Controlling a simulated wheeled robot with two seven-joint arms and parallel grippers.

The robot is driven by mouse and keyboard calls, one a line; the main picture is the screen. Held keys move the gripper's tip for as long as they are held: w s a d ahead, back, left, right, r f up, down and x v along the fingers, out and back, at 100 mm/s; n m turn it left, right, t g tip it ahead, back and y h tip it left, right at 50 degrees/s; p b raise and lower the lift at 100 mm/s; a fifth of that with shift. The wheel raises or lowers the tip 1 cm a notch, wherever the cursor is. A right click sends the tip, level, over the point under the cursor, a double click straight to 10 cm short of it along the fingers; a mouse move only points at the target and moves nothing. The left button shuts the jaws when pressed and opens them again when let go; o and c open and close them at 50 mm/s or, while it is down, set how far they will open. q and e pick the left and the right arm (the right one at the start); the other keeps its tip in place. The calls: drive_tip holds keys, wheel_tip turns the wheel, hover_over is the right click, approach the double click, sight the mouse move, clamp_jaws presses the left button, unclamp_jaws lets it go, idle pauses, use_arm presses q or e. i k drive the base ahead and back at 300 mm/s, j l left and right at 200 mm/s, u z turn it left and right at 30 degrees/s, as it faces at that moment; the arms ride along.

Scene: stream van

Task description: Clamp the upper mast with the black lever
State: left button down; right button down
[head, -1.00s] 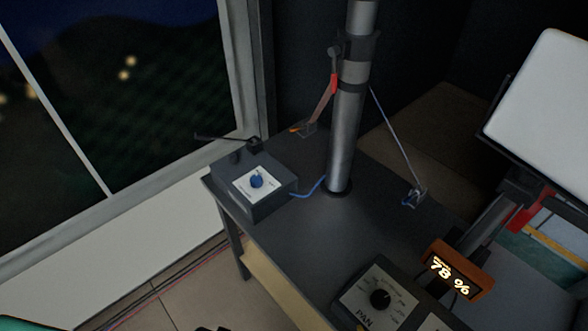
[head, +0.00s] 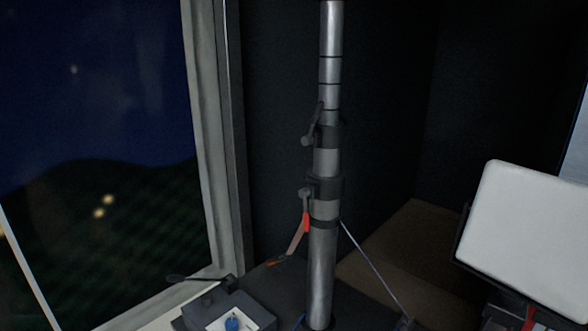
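The silvery telescopic mast (head: 321,265) stands upright near the middle of the head view. Its narrower upper section (head: 330,40) carries dark rings and runs out of the top of the picture. A dark upper collar (head: 329,136) sits around the mast, with a black lever (head: 313,123) on its left side. The lever slants up and slightly right from a rounded knob, close to the mast. Whether it clamps cannot be told. A lower dark collar (head: 326,187) has another dark lever part (head: 305,197) on its left. Neither gripper is in view.
A red-and-orange strap (head: 299,236) and a thin stay (head: 370,268) run from the mast down to the dark table. A control box with a blue knob (head: 232,323) is at the bottom left. A white screen (head: 521,240) stands at right. A window is at left.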

sight(307, 141)
drive_tip(key=k+z, duration=0.25)
drive_tip(key=z, duration=0.2)
drive_tip(key=k+l+z, duration=0.2)
drive_tip(key=z, duration=0.25)
drive_tip(key=k, duration=0.05)
